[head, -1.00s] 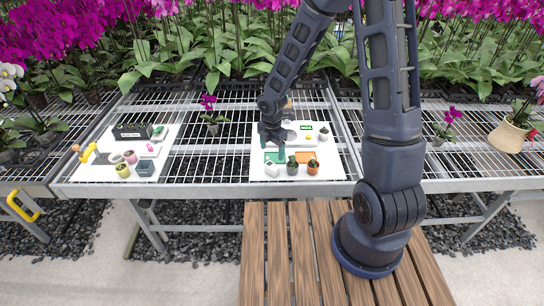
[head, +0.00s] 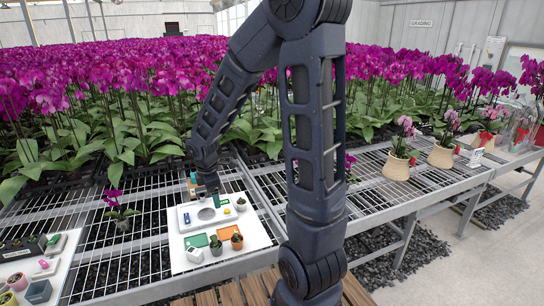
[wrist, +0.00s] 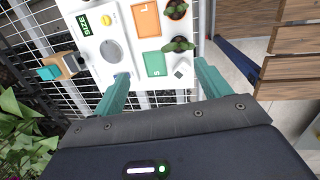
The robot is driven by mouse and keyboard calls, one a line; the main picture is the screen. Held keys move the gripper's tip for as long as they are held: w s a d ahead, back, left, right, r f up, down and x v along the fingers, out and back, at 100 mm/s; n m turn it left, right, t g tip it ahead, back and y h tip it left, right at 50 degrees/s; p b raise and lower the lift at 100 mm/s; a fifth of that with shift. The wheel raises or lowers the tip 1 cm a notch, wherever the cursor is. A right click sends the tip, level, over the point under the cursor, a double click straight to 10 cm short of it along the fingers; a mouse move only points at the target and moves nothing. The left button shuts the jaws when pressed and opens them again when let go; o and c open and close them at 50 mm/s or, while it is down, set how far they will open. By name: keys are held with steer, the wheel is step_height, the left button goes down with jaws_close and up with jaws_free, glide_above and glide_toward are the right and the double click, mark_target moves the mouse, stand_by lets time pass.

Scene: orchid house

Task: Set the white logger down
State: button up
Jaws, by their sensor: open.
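A small white block with a grey face, the likely white logger (head: 194,254), stands at the near left of the white board (head: 246,222). It also shows in the wrist view (wrist: 182,70), beside the green pad marked S (wrist: 155,64). My gripper (wrist: 161,72) is open, with two teal fingers apart and nothing seen between their tips. In the head view, my gripper (head: 211,194) is over the back part of the board, near the round grey disc (head: 206,214), apart from the block. A blue item (head: 187,218) lies left of the disc.
The board also has an orange pad (wrist: 146,19), two small potted plants (head: 216,247) and a yellow button (wrist: 106,18). A second board with pots (head: 38,291) is at the left. A potted orchid (head: 122,218) stands between on wire mesh.

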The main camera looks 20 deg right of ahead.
steer(key=s+d+r+m+t+y, duration=0.1)
steer(key=s+d+r+m+t, duration=0.1)
steer(key=s+d+r+m, duration=1.4)
steer(key=shift+r+m+t, duration=0.4)
steer(key=shift+r+m, duration=0.9)
steer(key=shift+r, duration=0.25)
